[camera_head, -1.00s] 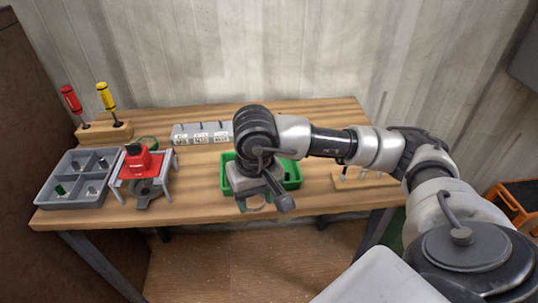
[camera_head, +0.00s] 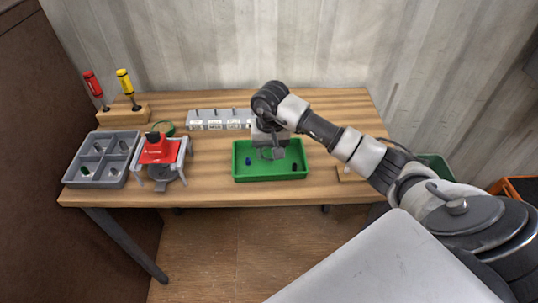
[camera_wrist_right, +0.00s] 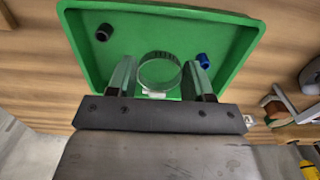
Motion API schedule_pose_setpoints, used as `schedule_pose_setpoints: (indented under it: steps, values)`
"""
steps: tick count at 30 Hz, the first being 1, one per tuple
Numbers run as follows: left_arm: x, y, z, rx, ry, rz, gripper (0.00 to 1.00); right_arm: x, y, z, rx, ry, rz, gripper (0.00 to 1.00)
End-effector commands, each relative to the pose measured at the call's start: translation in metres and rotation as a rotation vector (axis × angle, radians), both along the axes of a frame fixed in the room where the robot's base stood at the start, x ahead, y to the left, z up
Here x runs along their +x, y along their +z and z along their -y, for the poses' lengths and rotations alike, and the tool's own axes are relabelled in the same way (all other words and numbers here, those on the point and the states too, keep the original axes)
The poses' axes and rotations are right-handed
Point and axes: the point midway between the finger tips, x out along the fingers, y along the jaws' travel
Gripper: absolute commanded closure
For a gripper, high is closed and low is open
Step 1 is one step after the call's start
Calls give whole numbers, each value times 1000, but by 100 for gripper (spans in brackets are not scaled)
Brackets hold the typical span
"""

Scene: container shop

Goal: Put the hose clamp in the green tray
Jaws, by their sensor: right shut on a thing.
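The green tray (camera_head: 271,178) sits on the workbench right of the middle. My right gripper (camera_head: 271,154) is over the tray, pointing down. In the right wrist view, the hose clamp (camera_wrist_right: 158,90), a thin metal ring, is between the two fingers (camera_wrist_right: 159,72), which are shut on it. The clamp is over the inside of the tray; I cannot tell whether it touches the floor. A dark small piece (camera_wrist_right: 103,32) and a blue small piece (camera_wrist_right: 203,61) lie in the tray. My left gripper is not in view.
A grey divided tray (camera_head: 103,160) and a red block on a grey stand (camera_head: 162,152) are at left. Two screwdrivers stand in a wooden block (camera_head: 123,114) behind them. A grey labelled rack (camera_head: 220,120) is at the back. Bench surface between stand and green tray is clear.

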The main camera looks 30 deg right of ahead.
Motion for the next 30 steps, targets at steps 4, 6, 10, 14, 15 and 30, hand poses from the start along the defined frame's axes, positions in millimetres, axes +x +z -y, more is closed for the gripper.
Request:
schedule_pose_setpoints:
  steps: [4, 6, 10, 14, 15, 30]
  values:
    - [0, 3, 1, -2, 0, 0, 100, 7, -6, 0, 1, 1, -2, 71]
    - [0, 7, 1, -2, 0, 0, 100, 7, -13, 0, 2, 0, -5, 71]
    - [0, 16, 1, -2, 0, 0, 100, 7, -32, 0, 2, -1, -4, 71]
    - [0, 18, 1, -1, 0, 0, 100, 7, -44, 1, 0, 0, -1, 71]
    - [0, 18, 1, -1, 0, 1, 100, 8, -45, 1, 0, 0, 0, 71]
    - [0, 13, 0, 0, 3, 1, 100, 8, -48, 1, -1, 1, 0, 26]
